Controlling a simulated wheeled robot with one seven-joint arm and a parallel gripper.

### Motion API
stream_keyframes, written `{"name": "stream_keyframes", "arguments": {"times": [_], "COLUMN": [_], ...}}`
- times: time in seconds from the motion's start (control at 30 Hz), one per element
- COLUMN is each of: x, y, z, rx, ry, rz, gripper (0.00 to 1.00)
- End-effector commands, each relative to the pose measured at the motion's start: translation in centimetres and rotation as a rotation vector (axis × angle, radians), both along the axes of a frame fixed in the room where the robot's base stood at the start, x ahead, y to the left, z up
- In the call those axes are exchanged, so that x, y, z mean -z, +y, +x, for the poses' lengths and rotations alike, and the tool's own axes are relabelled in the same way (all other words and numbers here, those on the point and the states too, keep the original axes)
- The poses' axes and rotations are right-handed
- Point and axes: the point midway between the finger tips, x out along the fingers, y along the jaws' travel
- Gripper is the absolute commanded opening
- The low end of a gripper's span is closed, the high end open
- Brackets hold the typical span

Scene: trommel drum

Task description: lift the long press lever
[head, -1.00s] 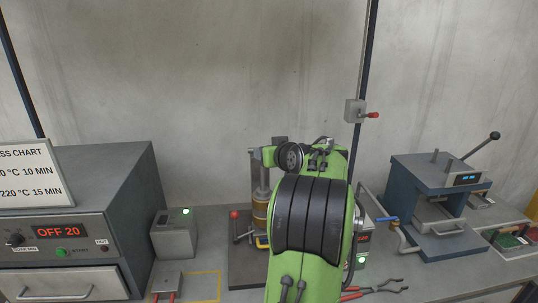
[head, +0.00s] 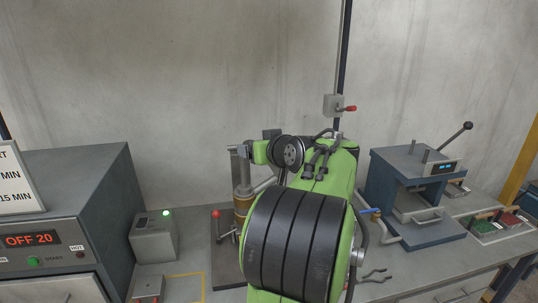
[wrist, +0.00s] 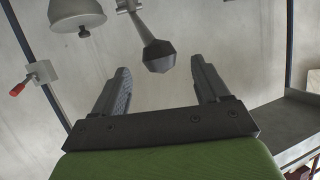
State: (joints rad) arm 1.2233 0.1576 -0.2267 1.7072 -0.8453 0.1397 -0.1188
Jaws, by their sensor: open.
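In the wrist view, my gripper (wrist: 158,82) is open with its two dark fingers wide apart. A dark faceted knob (wrist: 158,57) on a grey shaft shows between and beyond the fingertips; no contact shows. It looks like a lever's end, but I cannot tell which press it belongs to. In the head view, a lever with a black knob (head: 467,127) rises tilted from the blue press (head: 408,175) at the right. A column press (head: 241,187) stands partly behind my arm.
A grey oven (head: 75,195) and a small box with a green light (head: 153,237) are at the left. A wall switch with a red handle (head: 349,108) is behind. Pliers (head: 374,275) lie on the bench. A pale bell-shaped part (wrist: 76,14) is upper left in the wrist view.

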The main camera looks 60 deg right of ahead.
Motion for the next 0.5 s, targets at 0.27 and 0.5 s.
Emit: {"name": "stream_keyframes", "arguments": {"times": [0.27, 0.5], "x": [-2.3, -2.8], "y": [3.3, 4.1], "z": [-5.4, -6.4], "rx": [0.001, -0.003], "ry": [-0.001, 0.000], "rz": [-0.001, 0.000], "gripper": [0.75, 0.75]}}
